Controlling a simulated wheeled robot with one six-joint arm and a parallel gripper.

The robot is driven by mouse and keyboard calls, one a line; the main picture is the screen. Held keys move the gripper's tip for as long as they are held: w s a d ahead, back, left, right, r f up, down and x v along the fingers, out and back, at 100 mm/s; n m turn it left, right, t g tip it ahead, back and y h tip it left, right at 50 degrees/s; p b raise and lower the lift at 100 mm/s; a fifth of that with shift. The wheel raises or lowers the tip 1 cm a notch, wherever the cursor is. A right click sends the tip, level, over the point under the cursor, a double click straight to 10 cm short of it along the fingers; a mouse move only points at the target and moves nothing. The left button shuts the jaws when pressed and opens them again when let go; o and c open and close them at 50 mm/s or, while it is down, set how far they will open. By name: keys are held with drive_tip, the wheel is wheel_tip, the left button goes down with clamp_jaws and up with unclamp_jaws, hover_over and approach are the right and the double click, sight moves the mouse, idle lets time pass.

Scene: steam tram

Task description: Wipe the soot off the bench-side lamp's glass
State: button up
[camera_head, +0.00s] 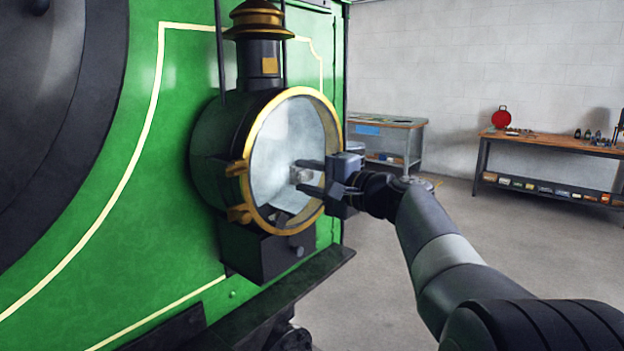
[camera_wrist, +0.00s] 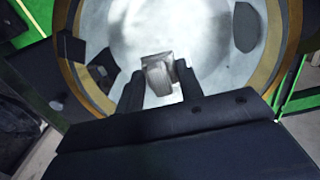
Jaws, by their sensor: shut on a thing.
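The lamp (camera_head: 208,155) is a dark round housing with a brass rim, mounted on the green tram front. Its round glass (camera_head: 285,130) looks pale and cloudy, with greyer patches near the upper part; it also shows in the wrist view (camera_wrist: 205,30). My gripper (camera_head: 304,178) is in front of the glass, at its right lower side. It is shut on a folded pale grey cloth (camera_wrist: 158,75), which also shows small between the fingers in the head view (camera_head: 300,174). The cloth is at or very near the glass; I cannot tell whether it touches.
A black ledge (camera_head: 290,290) juts out below the lamp. A brass hinge (camera_head: 238,168) sits on the rim's left. A workbench (camera_head: 560,146) with several small items and a red round thing (camera_head: 501,118) stands at right. Another table (camera_head: 385,122) stands behind. The floor between is clear.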

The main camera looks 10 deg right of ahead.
sight(280, 179)
drive_tip(key=shift+s+a+b, duration=0.5)
drive_tip(key=shift+s+a, duration=0.1)
drive_tip(key=shift+a, duration=0.3)
drive_tip(key=shift+s+a+b, duration=0.45)
drive_tip(key=shift+s+a, duration=0.1)
drive_tip(key=shift+a, duration=0.3)
drive_tip(key=shift+s+d, duration=0.1)
drive_tip(key=shift+s+d+f, duration=0.1)
drive_tip(key=shift+s, duration=0.15)
drive_tip(key=shift+b+v, duration=0.85)
drive_tip(key=shift+v, duration=1.7)
drive_tip(key=shift+d, duration=0.1)
drive_tip(key=v, duration=0.2)
drive_tip(key=shift+s+d+b, duration=0.2)
drive_tip(key=shift+s+b, duration=0.15)
